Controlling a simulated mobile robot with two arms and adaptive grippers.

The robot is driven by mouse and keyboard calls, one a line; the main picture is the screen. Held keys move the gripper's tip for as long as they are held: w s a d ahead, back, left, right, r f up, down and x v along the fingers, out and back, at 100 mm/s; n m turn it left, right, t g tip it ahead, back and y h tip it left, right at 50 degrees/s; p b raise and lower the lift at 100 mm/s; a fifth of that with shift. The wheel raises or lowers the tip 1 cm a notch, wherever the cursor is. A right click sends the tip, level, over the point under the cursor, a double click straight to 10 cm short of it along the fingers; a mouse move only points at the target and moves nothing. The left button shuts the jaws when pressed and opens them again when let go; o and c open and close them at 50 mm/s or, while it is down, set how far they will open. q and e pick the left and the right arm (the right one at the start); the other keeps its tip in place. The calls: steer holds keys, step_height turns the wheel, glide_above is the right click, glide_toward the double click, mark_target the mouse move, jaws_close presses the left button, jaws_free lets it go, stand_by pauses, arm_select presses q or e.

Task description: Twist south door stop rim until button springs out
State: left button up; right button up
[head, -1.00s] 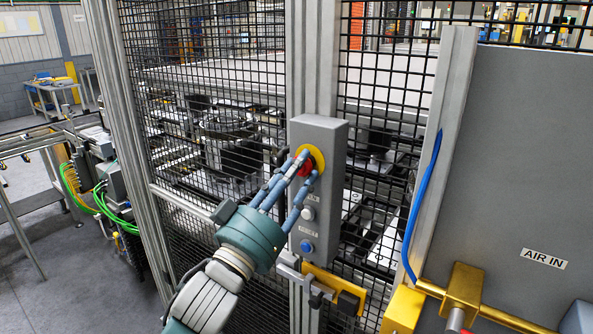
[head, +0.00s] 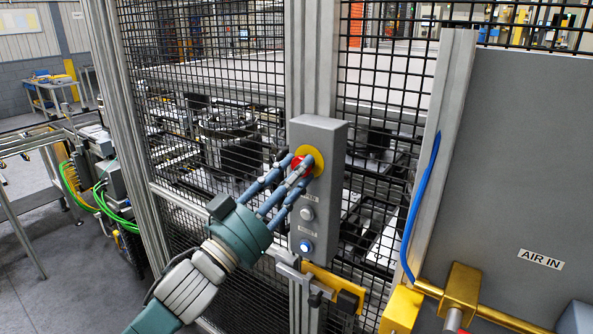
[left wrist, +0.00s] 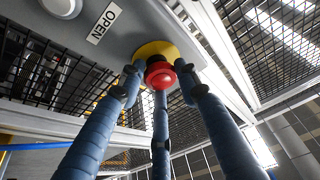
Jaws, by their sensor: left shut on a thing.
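The red stop button (head: 302,165) sits on a yellow disc (head: 317,158) at the top of a grey control box (head: 331,132) on the door post. My left gripper (head: 300,168) has its blue fingers closed around the button's rim. In the left wrist view, the red button (left wrist: 160,76) and yellow disc (left wrist: 153,50) show between the three fingers of my gripper (left wrist: 160,85). Whether the button is in or out is hard to tell. My right gripper is out of view.
Below the stop are a white button (head: 307,213) and a lit blue button (head: 306,246). A yellow door latch (head: 320,279) is underneath. Black mesh fence (head: 215,60) lies behind. A grey panel (head: 520,150) with a blue hose (head: 419,205) stands at right.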

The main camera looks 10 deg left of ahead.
arm_select(q)
steer(key=shift+a+r+m+g+h+p, duration=0.1)
steer(key=shift+r+m+g+h+p, duration=0.2)
steer(key=shift+m, duration=0.7)
steer(key=shift+a+r+m+g+h+p, duration=0.1)
steer(key=shift+r+m+g+h, duration=0.25)
steer(key=shift+m, duration=0.65)
steer(key=shift+f+m+h, duration=0.15)
steer(key=shift+m+h, duration=0.1)
steer(key=shift+m, duration=0.05)
steer(key=o, duration=1.1)
steer(key=shift+s+d, duration=0.1)
steer(key=v, duration=1.2)
steer(key=shift+s, duration=0.1)
